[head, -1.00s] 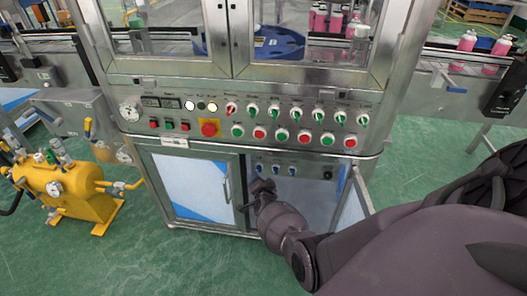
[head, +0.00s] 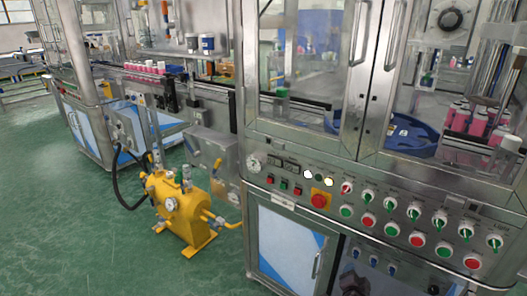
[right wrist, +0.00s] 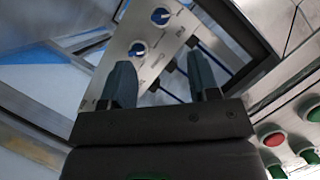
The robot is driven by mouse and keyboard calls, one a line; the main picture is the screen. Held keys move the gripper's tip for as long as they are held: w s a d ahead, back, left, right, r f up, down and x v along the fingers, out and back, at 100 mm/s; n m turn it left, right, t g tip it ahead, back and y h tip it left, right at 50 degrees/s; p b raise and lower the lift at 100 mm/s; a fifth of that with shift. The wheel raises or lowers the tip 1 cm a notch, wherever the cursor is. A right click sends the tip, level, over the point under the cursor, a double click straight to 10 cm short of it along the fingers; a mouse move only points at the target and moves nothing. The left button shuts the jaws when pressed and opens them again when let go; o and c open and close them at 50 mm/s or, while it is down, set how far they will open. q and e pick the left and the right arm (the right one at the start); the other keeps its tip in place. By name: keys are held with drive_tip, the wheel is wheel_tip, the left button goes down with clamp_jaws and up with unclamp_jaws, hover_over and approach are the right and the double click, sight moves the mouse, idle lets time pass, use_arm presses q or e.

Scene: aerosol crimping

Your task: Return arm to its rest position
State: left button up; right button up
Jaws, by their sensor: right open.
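My right gripper (head: 350,283) shows dark at the bottom edge of the head view, in front of the open lower compartment of the crimping machine (head: 285,185). Most of the right arm is out of the picture. In the right wrist view the two fingers of my right gripper (right wrist: 160,65) stand apart with nothing held between them. Beyond them is a metal panel with blue knobs (right wrist: 137,48). The blue knobs also show in the head view (head: 373,261). I cannot tell whether the fingers touch the panel. My left gripper is not in view.
A control panel with red and green buttons (head: 368,220) juts out above the compartment. A closed cabinet door (head: 288,250) is left of it. A yellow tank (head: 180,208) stands on the floor further left. Open green floor (head: 60,190) lies at the left.

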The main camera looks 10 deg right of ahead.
drive_tip(key=s+r+n+t+y+p, duration=0.1)
drive_tip(key=s+r+n+y, duration=0.1)
drive_tip(key=s+r+n, duration=0.3)
drive_tip(key=s+n+y+p, duration=0.1)
drive_tip(key=s+n, duration=0.2)
drive_tip(key=s, duration=0.3)
drive_tip(key=s+a+r+n+y+p, duration=0.1)
drive_tip(key=s+a+r+n, duration=0.2)
drive_tip(key=s+a, duration=0.2)
drive_tip(key=s+a+r+n+g+y+p, duration=0.1)
drive_tip(key=s+a+r+n+y, duration=0.1)
drive_tip(key=s, duration=0.8)
drive_tip(key=s+a+r+n+g+y+p, duration=0.1)
drive_tip(key=s+a+r+n+y, duration=0.1)
drive_tip(key=s+a+r+n, duration=0.2)
drive_tip(key=s+a+r, duration=0.2)
drive_tip(key=s+a, duration=0.2)
drive_tip(key=a, duration=0.1)
drive_tip(key=shift+s+p, duration=0.25)
drive_tip(key=shift+p, duration=0.05)
drive_tip(key=shift+c, duration=1.2)
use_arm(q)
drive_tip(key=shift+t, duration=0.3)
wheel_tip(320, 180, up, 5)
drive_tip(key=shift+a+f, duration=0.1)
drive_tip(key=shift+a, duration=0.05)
use_arm(e)
drive_tip(key=shift+s, duration=0.1)
